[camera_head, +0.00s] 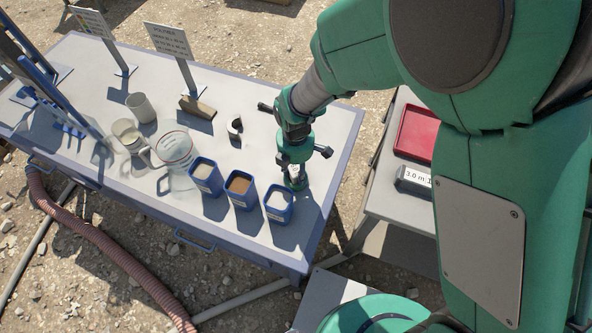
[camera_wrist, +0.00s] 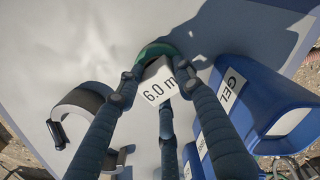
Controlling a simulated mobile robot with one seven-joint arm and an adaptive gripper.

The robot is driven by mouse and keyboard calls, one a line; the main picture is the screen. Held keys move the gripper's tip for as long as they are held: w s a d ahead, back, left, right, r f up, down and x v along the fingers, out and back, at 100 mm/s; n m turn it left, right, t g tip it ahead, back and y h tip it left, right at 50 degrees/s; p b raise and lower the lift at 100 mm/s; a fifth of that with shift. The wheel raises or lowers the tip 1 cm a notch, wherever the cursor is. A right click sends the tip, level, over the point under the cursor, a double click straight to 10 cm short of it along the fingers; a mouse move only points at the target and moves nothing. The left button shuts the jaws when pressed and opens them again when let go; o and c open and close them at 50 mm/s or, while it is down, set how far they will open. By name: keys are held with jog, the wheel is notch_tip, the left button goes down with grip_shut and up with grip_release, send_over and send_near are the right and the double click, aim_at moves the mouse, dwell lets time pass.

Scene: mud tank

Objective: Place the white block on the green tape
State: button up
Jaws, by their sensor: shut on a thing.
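The white block (camera_wrist: 158,88), marked "6.0 m", is held between the dark fingers of my gripper (camera_wrist: 148,80) in the wrist view. The green tape (camera_wrist: 157,49) shows as a rounded green edge just behind and under the block. I cannot tell whether the block touches it.
Several blue containers stand close by; the nearest is the right one (camera_head: 279,203). A grey-and-black ring (camera_head: 235,127) lies to the left. A glass jug (camera_head: 176,150) stands farther left. A red tray (camera_head: 417,132) and a labelled block (camera_head: 414,180) lie on the side table.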

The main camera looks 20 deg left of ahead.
aim_at(296, 170)
jog(key=shift+f, duration=0.15)
jog(key=o, duration=1.1)
notch_tip(296, 170, up, 12)
jog(key=p, duration=0.3)
dwell(0.3)
